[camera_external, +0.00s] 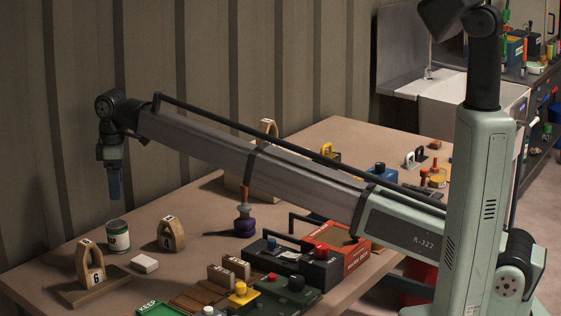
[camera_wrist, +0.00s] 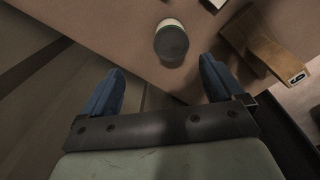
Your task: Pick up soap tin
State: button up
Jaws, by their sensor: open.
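A round tin with a dark lid and a green and white label (camera_external: 118,236), which looks like the soap tin, stands upright near the table's back left edge. It also shows in the wrist view as the dark-topped tin (camera_wrist: 171,43), ahead of the fingers. My gripper (camera_external: 115,195) hangs above the tin with its fingers pointing down, clear of it. In the wrist view my gripper (camera_wrist: 160,82) has its two blue fingers wide apart with nothing between them. The label's writing is too small to read.
A small white block (camera_external: 145,263) lies right of the tin. Wooden numbered stands (camera_external: 90,266) and (camera_external: 171,235) flank it closely. A purple-based bottle (camera_external: 245,223) and several toolboxes (camera_external: 305,267) stand farther right. The corrugated wall (camera_external: 90,120) is close behind the table.

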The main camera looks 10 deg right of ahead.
aim_at(116, 223)
jog(key=f, duration=0.2)
jog(key=s+f, duration=0.1)
jog(key=f, duration=0.5)
jog(key=shift+s+a+f, duration=0.15)
jog(key=shift+s+a, duration=0.05)
jog(key=shift+s, duration=0.1)
jog(key=shift+w+a+f, duration=0.1)
jog(key=shift+a+f, duration=0.05)
jog(key=shift+f, duration=1.25)
jog(key=shift+a+f, duration=0.15)
jog(key=shift+f, duration=1.2)
jog(key=c, duration=1.3)
